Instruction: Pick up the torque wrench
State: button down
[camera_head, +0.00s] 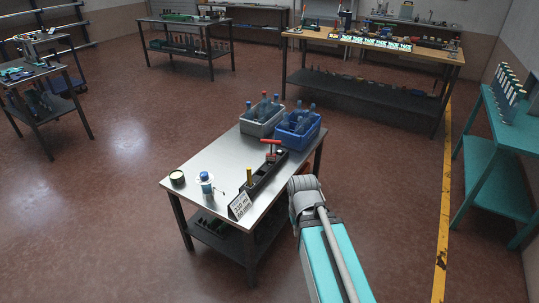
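I cannot make out a torque wrench for sure in the head view. The near steel table (212,165) holds a long black fixture (264,175) with a red T-shaped handle (270,142) at its far end and a yellow upright piece (249,177) at its near end. My arm, teal and grey, rises from the bottom edge to the right of this table. My gripper is not visible; the arm's end hides what lies behind it.
A grey crate (252,129) and a blue crate (313,139) with bottles stand at the table's back. A blue-white bottle (206,183), a round tin (177,177) and a sign (239,206) stand in front. A teal bench (508,127) is at right; open floor lies left.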

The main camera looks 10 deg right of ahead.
aim_at(271, 157)
jog(key=z, duration=0.05)
jog(key=i, duration=0.9)
jog(key=u, duration=0.05)
